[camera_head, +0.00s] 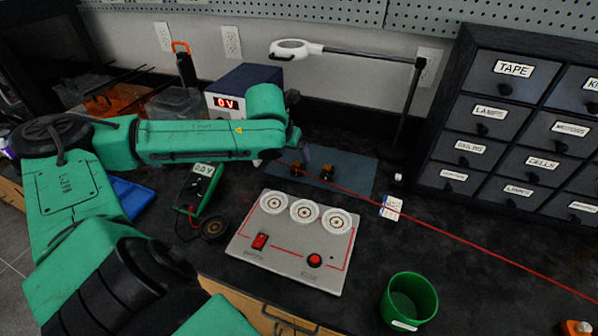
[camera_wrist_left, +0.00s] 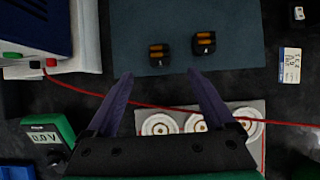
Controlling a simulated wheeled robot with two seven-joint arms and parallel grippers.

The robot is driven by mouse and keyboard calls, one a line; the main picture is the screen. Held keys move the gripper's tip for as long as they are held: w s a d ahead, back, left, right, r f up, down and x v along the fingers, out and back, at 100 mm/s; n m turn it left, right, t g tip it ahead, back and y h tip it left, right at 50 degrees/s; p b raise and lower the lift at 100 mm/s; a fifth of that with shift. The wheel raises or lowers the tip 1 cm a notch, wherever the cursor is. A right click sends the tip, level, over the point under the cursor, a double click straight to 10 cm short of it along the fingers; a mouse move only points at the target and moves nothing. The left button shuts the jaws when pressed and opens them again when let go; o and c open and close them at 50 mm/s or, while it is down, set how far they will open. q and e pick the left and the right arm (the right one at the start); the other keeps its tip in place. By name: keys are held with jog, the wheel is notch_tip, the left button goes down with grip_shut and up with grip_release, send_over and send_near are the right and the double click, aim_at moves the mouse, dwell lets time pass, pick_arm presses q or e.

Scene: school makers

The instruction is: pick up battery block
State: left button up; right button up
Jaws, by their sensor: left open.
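Two small black blocks with orange tops rest side by side on a blue-grey mat (camera_head: 352,168). The left one (camera_head: 297,168) also shows in the left wrist view (camera_wrist_left: 159,54); the right one (camera_head: 327,172) shows there too (camera_wrist_left: 204,43). I cannot tell which is the battery block, as their marks are too small to read. My left gripper (camera_head: 290,157) is open and empty near the blocks. In the left wrist view its purple fingertips (camera_wrist_left: 160,74) are apart, with the left block just beyond the gap. My right gripper is out of view.
A grey board (camera_head: 288,268) with three round dials, a red switch and a red button lies in front of the mat. A red wire crosses the table. A green cup (camera_head: 408,300), green meter (camera_head: 198,188), lamp (camera_head: 345,50), power supply (camera_head: 243,84) and labelled drawers (camera_head: 500,110) stand around.

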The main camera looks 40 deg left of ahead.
aim_at(298, 165)
pick_arm(q)
jog(key=x, duration=0.9)
jog(key=shift+w+f, duration=0.1)
jog(key=shift+w, duration=0.15)
jog(key=shift+s, duration=0.1)
grip_shut()
